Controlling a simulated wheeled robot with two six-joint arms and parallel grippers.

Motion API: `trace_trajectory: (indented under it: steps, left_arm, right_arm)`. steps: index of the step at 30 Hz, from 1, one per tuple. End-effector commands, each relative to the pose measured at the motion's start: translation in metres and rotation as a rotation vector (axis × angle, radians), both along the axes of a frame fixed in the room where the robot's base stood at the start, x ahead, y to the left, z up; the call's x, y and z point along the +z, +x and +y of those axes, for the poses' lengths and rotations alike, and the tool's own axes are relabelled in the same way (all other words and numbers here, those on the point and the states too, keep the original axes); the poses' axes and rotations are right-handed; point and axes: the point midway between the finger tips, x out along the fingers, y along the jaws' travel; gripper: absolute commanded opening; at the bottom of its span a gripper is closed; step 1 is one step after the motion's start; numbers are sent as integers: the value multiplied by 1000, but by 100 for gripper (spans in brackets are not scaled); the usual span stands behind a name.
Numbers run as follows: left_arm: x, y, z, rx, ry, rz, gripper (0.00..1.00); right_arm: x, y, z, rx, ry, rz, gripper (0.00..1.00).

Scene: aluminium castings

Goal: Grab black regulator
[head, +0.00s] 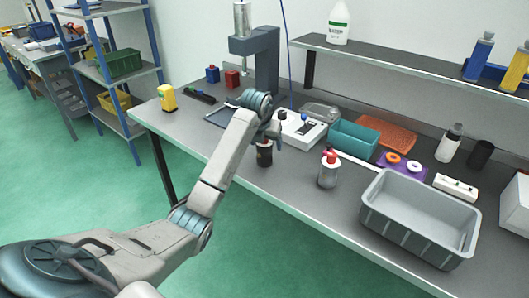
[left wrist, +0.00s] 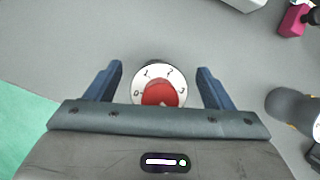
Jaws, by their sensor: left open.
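In the left wrist view my left gripper (left wrist: 160,84) is open, with one blue finger on each side of the dial and visible gaps. My right gripper is not in view.
The white device with knobs (head: 300,131) is behind, beside a teal bin (head: 353,137). A grey crate (head: 405,222) takes up the right front. The table's front edge is close on the left.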

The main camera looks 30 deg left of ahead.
Motion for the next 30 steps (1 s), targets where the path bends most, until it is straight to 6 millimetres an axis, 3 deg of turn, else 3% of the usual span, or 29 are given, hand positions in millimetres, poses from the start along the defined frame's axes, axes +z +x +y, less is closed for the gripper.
trace_trajectory:
  steps: [2,9,11,22,29,30]
  left_arm:
    - [0,0,0,0,0,0,75]
    - [0,0,0,0,0,0,28]
    - [1,0,0,0,0,-1,19]
    - [6,0,0,0,0,-2,19]
    - [36,1,0,0,1,-7,19]
    - [34,-7,0,0,1,-2,19]
  right_arm:
    - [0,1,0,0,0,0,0]
    - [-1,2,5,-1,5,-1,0]
    - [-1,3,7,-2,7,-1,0]
    - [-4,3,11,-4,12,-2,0]
    - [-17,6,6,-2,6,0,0]
    - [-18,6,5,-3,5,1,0]
